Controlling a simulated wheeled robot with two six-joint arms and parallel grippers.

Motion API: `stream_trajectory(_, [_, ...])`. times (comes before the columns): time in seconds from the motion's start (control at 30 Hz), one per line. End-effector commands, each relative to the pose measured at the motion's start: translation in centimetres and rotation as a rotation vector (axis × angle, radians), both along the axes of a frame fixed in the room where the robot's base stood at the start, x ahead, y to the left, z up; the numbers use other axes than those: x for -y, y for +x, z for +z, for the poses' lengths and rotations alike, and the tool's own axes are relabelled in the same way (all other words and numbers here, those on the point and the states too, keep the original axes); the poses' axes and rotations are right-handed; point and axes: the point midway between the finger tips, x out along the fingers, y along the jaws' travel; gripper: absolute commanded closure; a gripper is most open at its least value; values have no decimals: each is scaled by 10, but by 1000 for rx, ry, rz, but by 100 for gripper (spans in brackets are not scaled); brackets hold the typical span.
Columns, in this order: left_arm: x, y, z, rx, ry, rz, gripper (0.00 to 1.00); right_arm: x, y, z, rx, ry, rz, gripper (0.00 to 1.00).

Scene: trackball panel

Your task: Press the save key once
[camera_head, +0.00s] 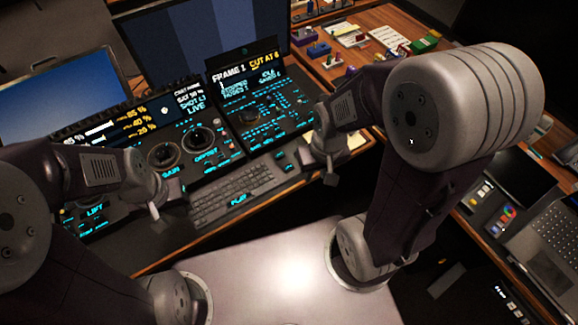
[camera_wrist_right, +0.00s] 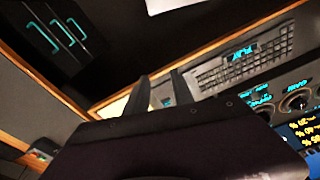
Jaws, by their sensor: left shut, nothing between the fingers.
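The save key's own label is too small to read, so I cannot tell which key it is. The right panel (camera_head: 262,128) has a screen (camera_head: 240,75) reading FRAME 1 and CUT AT, with an idle and saves line, and small blue-lit keys below. A grey keyboard (camera_head: 235,190) with a lit PLAY label lies in front; it also shows in the right wrist view (camera_wrist_right: 245,66). My left gripper (camera_head: 157,217) is shut and empty, left of the keyboard. My right gripper (camera_head: 331,172) is beside the keyboard's right end; its fingers (camera_wrist_right: 160,95) stand apart with nothing between them.
A middle panel (camera_head: 185,150) with two round trackballs stands left of the right panel. Monitors (camera_head: 190,45) rise behind. A wooden shelf (camera_head: 385,45) with small coloured objects is at back right. A laptop (camera_head: 555,240) lies at far right. A pale tabletop (camera_head: 270,270) in front is clear.

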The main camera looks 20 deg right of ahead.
Motion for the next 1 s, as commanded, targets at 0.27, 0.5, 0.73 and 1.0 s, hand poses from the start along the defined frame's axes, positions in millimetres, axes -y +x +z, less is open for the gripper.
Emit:
stream_trajectory(0.27, [0,0,0,0,0,0,100,0,0,0,0,0,0,100])
stream_trajectory(0.5, [0,0,0,0,0,0,100,0,0,0,0,0,0,100])
stream_trajectory(0.73, [0,0,0,0,0,0,100,0,0,0,0,0,0,100])
stream_trajectory(1.0, [0,0,0,0,0,0,100,0,0,0,0,0,0,100])
